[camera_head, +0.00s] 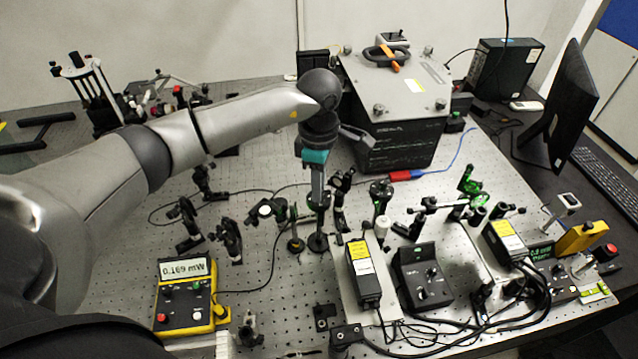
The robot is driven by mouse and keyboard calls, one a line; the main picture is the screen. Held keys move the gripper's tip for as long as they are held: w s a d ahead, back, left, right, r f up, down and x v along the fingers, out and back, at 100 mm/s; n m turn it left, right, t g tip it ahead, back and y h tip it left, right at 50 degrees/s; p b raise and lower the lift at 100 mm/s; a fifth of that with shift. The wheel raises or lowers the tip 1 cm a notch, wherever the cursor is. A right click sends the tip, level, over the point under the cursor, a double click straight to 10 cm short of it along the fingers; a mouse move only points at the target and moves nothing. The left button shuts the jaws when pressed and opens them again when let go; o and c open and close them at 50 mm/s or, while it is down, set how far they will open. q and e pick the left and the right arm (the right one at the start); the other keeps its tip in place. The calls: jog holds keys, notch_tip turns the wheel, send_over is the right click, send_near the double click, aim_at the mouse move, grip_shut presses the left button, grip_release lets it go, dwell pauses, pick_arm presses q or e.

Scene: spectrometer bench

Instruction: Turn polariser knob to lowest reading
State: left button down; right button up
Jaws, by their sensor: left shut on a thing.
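My left arm comes in from the left and reaches over the bench. Its gripper (317,205) points straight down into the row of optics mounts and is shut on the polariser knob. The knob is hidden by the fingers, and so is most of its mount. The yellow-cased power meter (186,315) stands at the front left, and its display (185,268) reads 0.169 mW. My right gripper is not in view.
Black optics mounts (228,238) stand close on both sides of the gripper. Laser modules (365,272), a black control box (424,278) and cables crowd the front right. A large black box (398,140) stands behind. A monitor (563,105) is at right.

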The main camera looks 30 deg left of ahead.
pick_arm(q)
jog(key=shift+n, duration=0.3)
jog(key=n+b, duration=0.1)
jog(key=n, duration=0.4)
jog(key=shift+b, duration=0.3)
jog(key=n, duration=0.4)
jog(key=shift+n+b, duration=0.35)
jog(key=shift+n, duration=1.45)
jog(key=c, duration=0.8)
grip_release()
jog(key=shift+o, duration=0.2)
notch_tip(320, 180, up, 15)
jog(key=b, duration=0.1)
jog(key=shift+r+b, duration=0.15)
jog(key=shift+b, duration=0.25)
